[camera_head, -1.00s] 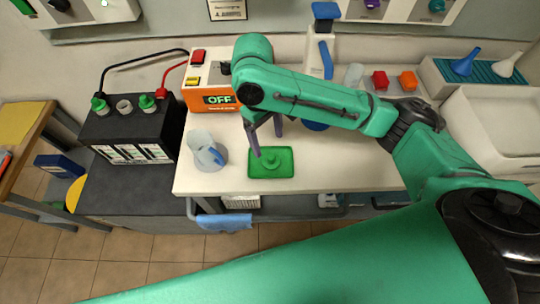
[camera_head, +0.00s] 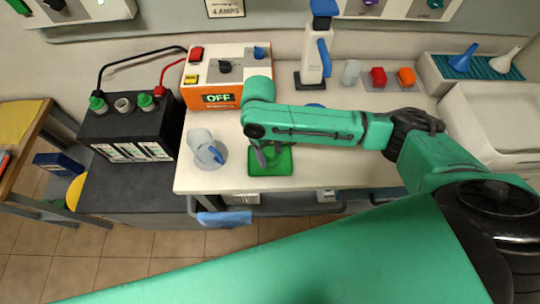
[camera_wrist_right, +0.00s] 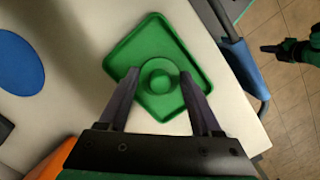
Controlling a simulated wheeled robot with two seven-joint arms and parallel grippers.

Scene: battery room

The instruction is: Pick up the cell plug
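The cell plug (camera_wrist_right: 160,76) is a round green cap with a raised knob. It sits on a green square tray (camera_wrist_right: 125,62) on the white worktop. The tray also shows in the head view (camera_head: 284,170), where my right gripper covers the plug. My right gripper (camera_wrist_right: 158,78) is open, its two dark fingers pointing down over the tray. In the right wrist view the plug lies between the fingertips, with gaps on both sides; contact is not visible. A green and black arm end, seemingly my left gripper (camera_wrist_right: 272,48), shows small above the floor; its finger opening is unclear.
A black battery (camera_head: 128,130) with green caps stands left. An orange and white charger (camera_head: 212,88) reading OFF is behind the tray. A clear jug (camera_head: 203,146) stands close left of the tray.

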